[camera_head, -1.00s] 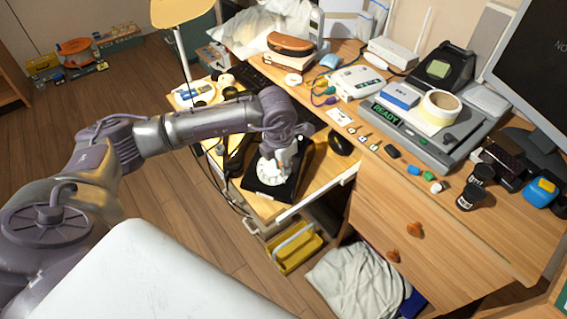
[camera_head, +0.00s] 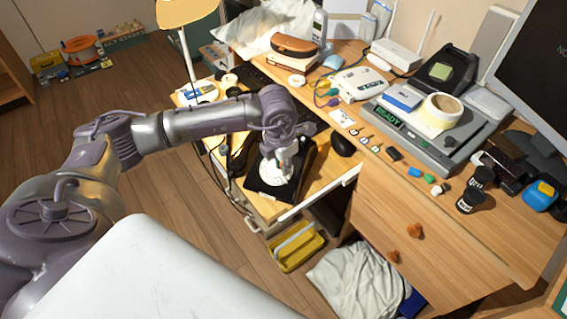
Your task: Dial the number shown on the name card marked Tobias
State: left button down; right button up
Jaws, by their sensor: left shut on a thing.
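A black dial phone (camera_head: 258,190) with a round white dial (camera_head: 270,173) sits on the lower pull-out surface of the desk. My left gripper (camera_head: 287,166) points down over the right part of the dial. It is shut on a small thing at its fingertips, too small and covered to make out. The gripper hides part of the dial, and its numbers are too small to read. A small white card (camera_head: 341,117) lies on the desk; its writing cannot be read, so I cannot tell whether it is marked Tobias. My right gripper is not in view.
A black mouse (camera_head: 342,145) lies right of the phone. A lamp (camera_head: 186,12) stands behind my arm. A grey device reading READY (camera_head: 425,137), keys and small coloured pieces crowd the upper desk. A yellow bin (camera_head: 298,250) is in the open space below.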

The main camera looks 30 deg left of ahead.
pick_arm(q)
notch_tip(320, 180, up, 6)
jog(key=s+p, duration=0.2)
jog(key=p, duration=0.1)
jog(key=shift+s+d+p, duration=0.2)
jog(key=shift+s+p, duration=0.15)
jog(key=shift+p, duration=0.05)
